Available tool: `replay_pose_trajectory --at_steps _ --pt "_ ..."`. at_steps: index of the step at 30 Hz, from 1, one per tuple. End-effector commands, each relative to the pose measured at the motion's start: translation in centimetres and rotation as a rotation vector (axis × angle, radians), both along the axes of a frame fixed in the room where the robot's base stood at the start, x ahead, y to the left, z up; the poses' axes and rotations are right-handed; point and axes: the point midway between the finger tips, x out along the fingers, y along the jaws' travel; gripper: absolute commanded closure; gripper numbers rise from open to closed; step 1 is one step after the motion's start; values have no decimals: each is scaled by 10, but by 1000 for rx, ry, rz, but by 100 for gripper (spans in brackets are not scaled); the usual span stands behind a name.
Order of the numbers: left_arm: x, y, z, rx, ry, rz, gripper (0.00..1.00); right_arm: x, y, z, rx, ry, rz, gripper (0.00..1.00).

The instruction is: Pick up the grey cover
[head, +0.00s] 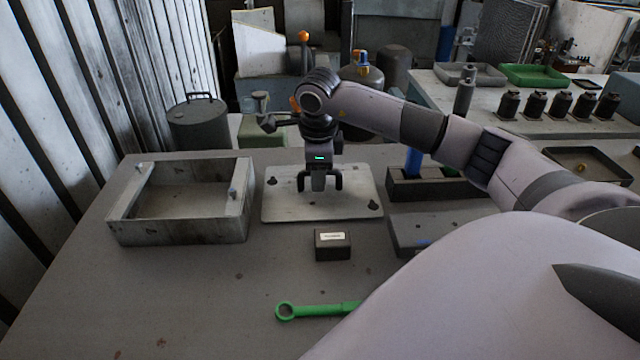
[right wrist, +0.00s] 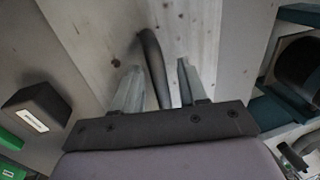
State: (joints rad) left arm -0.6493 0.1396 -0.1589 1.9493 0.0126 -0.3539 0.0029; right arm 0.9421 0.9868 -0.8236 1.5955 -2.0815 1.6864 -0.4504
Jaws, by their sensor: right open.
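The grey cover (head: 285,207) is a flat light-grey plate lying on the workbench, with dark knobs at its corners and a dark arched handle (head: 340,182) in the middle. My right gripper (head: 318,186) is above the cover at the handle, pointing down and open. In the right wrist view, the handle (right wrist: 154,62) runs between the two fingers of the right gripper (right wrist: 157,72), with visible gaps beside it. The cover (right wrist: 95,28) fills the space behind. The left gripper is not in view.
An open grey housing (head: 180,238) stands left of the cover. A small labelled black box (head: 333,246) and a green wrench (head: 312,311) lie in front. A dark block (head: 432,187) and a grey box (head: 408,238) stand to the right.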

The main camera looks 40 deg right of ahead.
Motion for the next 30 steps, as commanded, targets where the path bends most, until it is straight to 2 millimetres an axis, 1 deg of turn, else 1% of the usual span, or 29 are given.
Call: replay_pose_trajectory --at_steps 6,7,8,9,10,11,23,26,30 --pt "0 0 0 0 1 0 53 0 0 -2 -1 1 0 58" --pt "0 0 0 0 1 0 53 0 0 -2 -1 1 0 61" --pt "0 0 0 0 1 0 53 0 0 -2 0 0 0 71" --pt "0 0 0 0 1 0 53 0 0 -2 0 0 0 84" --pt "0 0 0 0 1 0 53 0 0 -2 0 0 0 94" --pt "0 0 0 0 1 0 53 0 0 -2 0 0 0 100" --pt "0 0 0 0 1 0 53 1 0 2 0 -3 -1 100" --pt "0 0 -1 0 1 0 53 1 0 9 0 -4 -1 100" --pt "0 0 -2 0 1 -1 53 1 0 28 0 -4 0 100"
